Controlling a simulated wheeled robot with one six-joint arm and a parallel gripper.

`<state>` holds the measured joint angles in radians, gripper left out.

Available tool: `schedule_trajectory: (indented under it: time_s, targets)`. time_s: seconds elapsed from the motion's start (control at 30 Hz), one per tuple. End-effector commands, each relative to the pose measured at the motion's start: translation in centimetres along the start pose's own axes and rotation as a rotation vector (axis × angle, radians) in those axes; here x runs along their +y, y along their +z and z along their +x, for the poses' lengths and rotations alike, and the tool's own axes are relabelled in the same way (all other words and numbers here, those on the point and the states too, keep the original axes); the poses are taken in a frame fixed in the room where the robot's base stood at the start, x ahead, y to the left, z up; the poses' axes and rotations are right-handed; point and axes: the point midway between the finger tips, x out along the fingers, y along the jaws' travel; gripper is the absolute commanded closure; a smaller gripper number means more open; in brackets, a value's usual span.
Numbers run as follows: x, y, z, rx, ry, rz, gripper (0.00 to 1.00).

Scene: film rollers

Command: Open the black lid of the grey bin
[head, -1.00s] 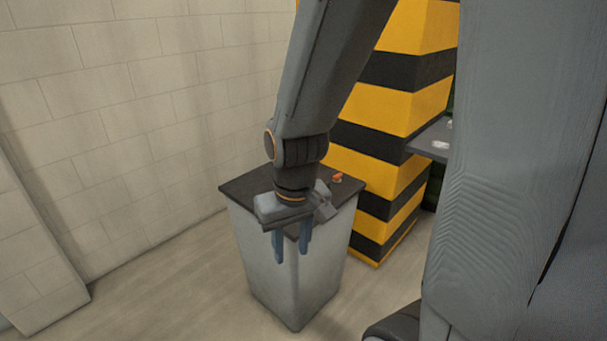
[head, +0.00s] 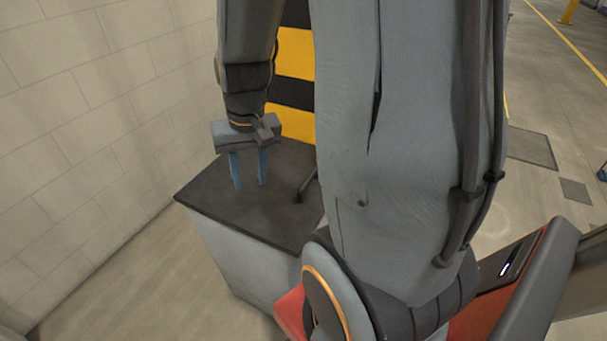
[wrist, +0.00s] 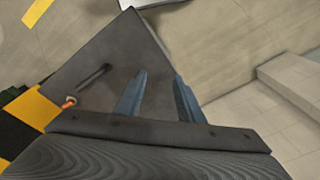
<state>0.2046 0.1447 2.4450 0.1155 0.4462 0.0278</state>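The grey bin (head: 235,255) stands on the floor left of centre in the head view, partly hidden by my arm. Its flat black lid (head: 225,200) lies shut on top. A dark bar-like handle (head: 307,186) shows on the lid beside my arm. In the wrist view the lid (wrist: 140,50) fills the upper left, with the dark handle (wrist: 92,80) and a small orange part (wrist: 68,102) at its end. My gripper (head: 250,184) points down over the lid, fingers apart with nothing between them. Whether the fingertips touch the lid is unclear.
A yellow-and-black striped pillar (head: 295,90) stands right behind the bin. A pale block wall (head: 100,110) runs along the left. Bare floor (head: 130,285) lies between wall and bin. Open floor (head: 540,100) extends at the right.

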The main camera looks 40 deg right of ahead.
Motion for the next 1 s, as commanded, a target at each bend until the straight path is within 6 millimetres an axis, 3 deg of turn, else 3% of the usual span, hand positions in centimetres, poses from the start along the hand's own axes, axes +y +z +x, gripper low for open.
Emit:
schedule_trajectory:
  time_s: [0.03, 0.2, 0.4, 0.5, 0.73, 1.0]
  targets:
    - [2.3, -1.7, 1.3, -0.004, -0.005, 0.109, 0.66]
    - [9.9, -6.1, 4.3, -0.003, -0.035, 0.447, 0.66]
    - [17.4, -8.6, 6.8, 0.008, -0.067, 0.730, 0.66]
    - [19.6, -9.1, 7.5, 0.012, -0.077, 0.807, 0.66]
    - [20.7, -9.3, 8.9, 0.013, -0.083, 0.852, 0.66]
    - [20.3, -9.4, 12.7, 0.012, -0.082, 0.849, 0.66]
